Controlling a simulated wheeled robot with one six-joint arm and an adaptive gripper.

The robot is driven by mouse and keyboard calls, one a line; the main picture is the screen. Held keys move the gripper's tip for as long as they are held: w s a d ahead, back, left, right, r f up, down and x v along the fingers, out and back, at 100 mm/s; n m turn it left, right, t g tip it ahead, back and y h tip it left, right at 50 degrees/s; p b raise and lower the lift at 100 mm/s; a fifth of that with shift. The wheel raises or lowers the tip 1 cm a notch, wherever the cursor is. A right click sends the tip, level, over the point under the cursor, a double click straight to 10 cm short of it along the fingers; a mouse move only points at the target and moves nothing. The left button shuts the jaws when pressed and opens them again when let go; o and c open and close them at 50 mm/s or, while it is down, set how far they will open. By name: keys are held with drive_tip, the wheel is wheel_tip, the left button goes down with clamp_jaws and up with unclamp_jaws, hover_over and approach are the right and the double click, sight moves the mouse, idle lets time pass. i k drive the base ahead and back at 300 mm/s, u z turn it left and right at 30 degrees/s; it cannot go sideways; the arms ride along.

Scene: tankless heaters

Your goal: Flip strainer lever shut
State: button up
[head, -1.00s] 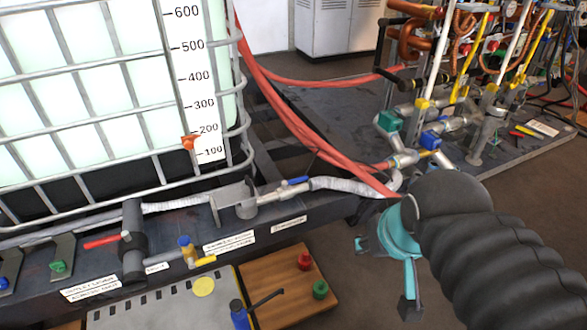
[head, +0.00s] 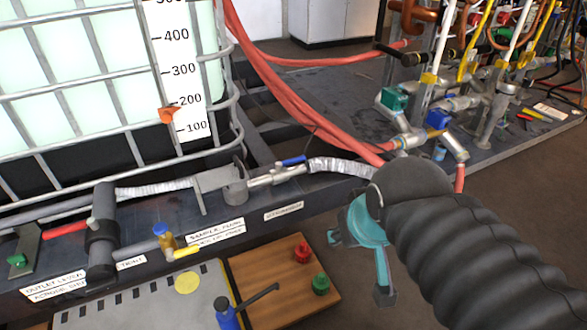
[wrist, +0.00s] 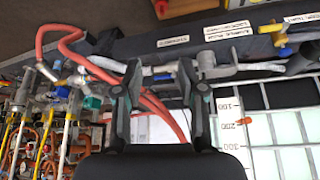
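The strainer lever (head: 293,161) is a small blue handle on the silver pipe behind the white label that seems to read STRAINER. It appears to lie roughly along the pipe. In the wrist view the blue lever (wrist: 161,77) shows between my fingertips in the picture, but farther off. My gripper (head: 358,262), teal and dark grey, hangs to the right of and in front of the lever, apart from it. In the wrist view my gripper (wrist: 160,82) has its two fingers wide apart with nothing between them. My dark arm hides part of the right side.
The strainer label (head: 284,211) is on the dark frame. Red hoses (head: 290,95) run behind the lever. A wooden board (head: 265,285) with red and green knobs sits below. Open floor lies right.

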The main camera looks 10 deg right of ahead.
sight(293, 161)
drive_tip(key=k, duration=1.35)
drive_tip(key=z, duration=0.75)
drive_tip(key=i, duration=1.75)
drive_tip(key=u, duration=1.1)
drive_tip(key=i, duration=0.25)
drive_tip(key=u, duration=0.15)
